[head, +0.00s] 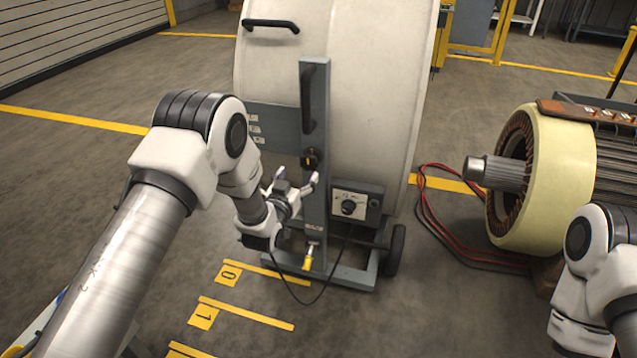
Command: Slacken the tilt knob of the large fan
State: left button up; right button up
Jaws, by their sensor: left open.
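The large fan (375,90) is a pale drum on a grey wheeled frame in the middle of the head view. A black knob with a small yellow mark (310,159), which looks like the tilt knob, sits on the grey upright (316,210) below a black handle. My left gripper (298,178) is open and empty. Its fingertips point up just below the knob, in front of or beside the upright; I see no clear contact. My right arm (590,260) shows at the lower right, but its gripper is out of frame.
A control box (371,191) with a black dial sits right of the upright. A dark cable hangs below it. A motor (553,180) with a bare shaft stands at the right, with red and black cables (425,215) on the floor. Yellow floor markings lie in front.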

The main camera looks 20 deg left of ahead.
aim_at(308, 165)
pick_arm(q)
jog(key=w+b, duration=0.1)
jog(key=w, duration=0.1)
jog(key=w+f+b, duration=0.1)
jog(key=w, duration=0.2)
jog(key=w+f+b, duration=0.1)
jog(key=w+b, duration=0.1)
jog(key=shift+w+d, duration=0.2)
jog(key=shift+w, duration=0.1)
jog(key=shift+w+r, duration=0.15)
jog(key=shift+w, duration=0.25)
jog(key=c, duration=1.2)
pick_arm(e)
notch_tip(308, 165, down, 7)
jog(key=shift+r, duration=0.15)
